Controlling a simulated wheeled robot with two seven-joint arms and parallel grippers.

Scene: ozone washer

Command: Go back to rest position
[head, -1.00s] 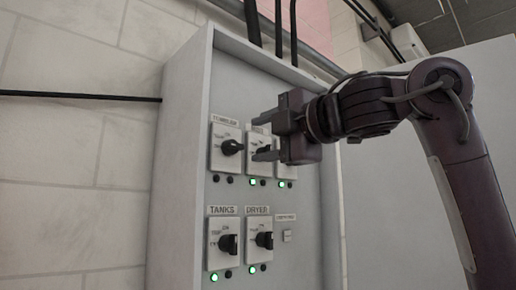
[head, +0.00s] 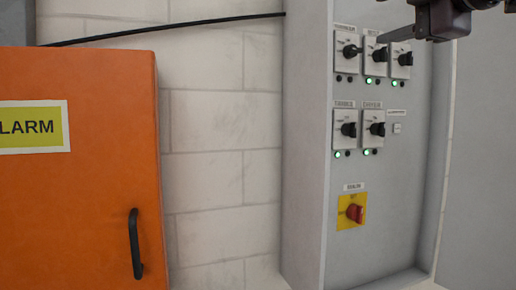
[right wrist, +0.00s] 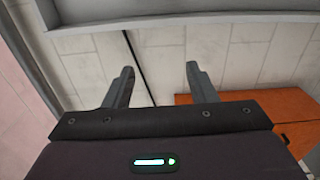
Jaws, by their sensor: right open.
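My right gripper (head: 396,22) is at the top right of the head view, in front of the upper part of the grey control panel (head: 400,215). It is open, and a finger points left near the upper row of switches. In the right wrist view its two fingers (right wrist: 160,72) are spread with nothing between them. Most of the right arm is outside the head view. My left gripper is in neither view.
The panel has several black rotary switches (head: 349,130), some green lights and a red knob on a yellow plate (head: 352,211). An orange alarm cabinet (head: 75,210) with a black handle (head: 135,244) stands at the left. Bare wall (head: 215,150) lies between them.

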